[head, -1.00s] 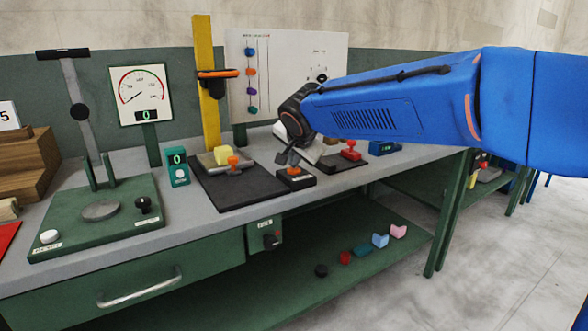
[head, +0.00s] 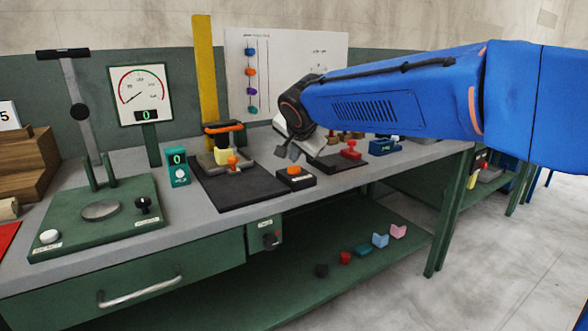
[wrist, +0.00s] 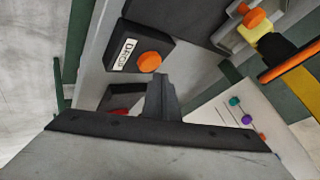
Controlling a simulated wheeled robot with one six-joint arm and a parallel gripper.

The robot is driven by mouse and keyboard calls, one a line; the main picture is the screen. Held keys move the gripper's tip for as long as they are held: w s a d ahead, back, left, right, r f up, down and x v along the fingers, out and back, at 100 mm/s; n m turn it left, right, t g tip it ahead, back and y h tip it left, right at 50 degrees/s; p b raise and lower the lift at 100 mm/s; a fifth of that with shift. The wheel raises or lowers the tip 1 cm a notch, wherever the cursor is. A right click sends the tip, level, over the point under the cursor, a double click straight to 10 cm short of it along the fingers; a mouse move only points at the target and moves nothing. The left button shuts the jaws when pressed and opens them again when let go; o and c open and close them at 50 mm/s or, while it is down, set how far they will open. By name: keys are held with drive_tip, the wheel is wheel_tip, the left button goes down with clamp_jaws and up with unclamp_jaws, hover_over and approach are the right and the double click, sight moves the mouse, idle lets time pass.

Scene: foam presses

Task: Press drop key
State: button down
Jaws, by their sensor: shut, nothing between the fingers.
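The drop key is a black box with an orange button (head: 294,170) at the front of the bench. In the wrist view its label reads DROP and the orange button (wrist: 149,62) shows uncovered. My gripper (head: 287,152) is shut and empty, a little above and left of the button, apart from it. In the wrist view its fingertips (wrist: 160,85) lie just below the button. The orange-and-black drop carriage (head: 223,127) is low on the yellow post (head: 205,70), down at a yellow foam block (head: 221,156). The block also shows in the wrist view (wrist: 276,45).
A black mat (head: 240,192) lies left of the key. A red press (head: 350,150) and a blue device (head: 384,147) stand to the right. A green scale base (head: 100,210) is on the left. Small coloured pieces lie on the lower shelf.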

sight(295, 169)
drive_tip(key=shift+r, duration=2.5)
drive_tip(key=s+d+f+n+g+h, duration=0.15)
drive_tip(key=s+d+f, duration=0.25)
drive_tip(key=s+d, duration=0.6)
drive_tip(key=s+d+f+n+g, duration=0.15)
drive_tip(key=s+d+f, duration=0.4)
drive_tip(key=d, duration=0.75)
drive_tip(key=s+d+f+n, duration=0.1)
drive_tip(key=s+d+f, duration=0.2)
drive_tip(key=s, duration=0.4)
drive_tip(key=s+d+f+n, duration=0.1)
drive_tip(key=s+d+f, duration=0.2)
drive_tip(key=s+f, duration=0.3)
drive_tip(key=s+d+f+n+g, duration=0.1)
drive_tip(key=s+f, duration=0.4)
drive_tip(key=s, duration=0.5)
drive_tip(key=shift+d+f+n, duration=0.25)
drive_tip(key=shift+d+n, duration=0.25)
drive_tip(key=shift+d, duration=0.65)
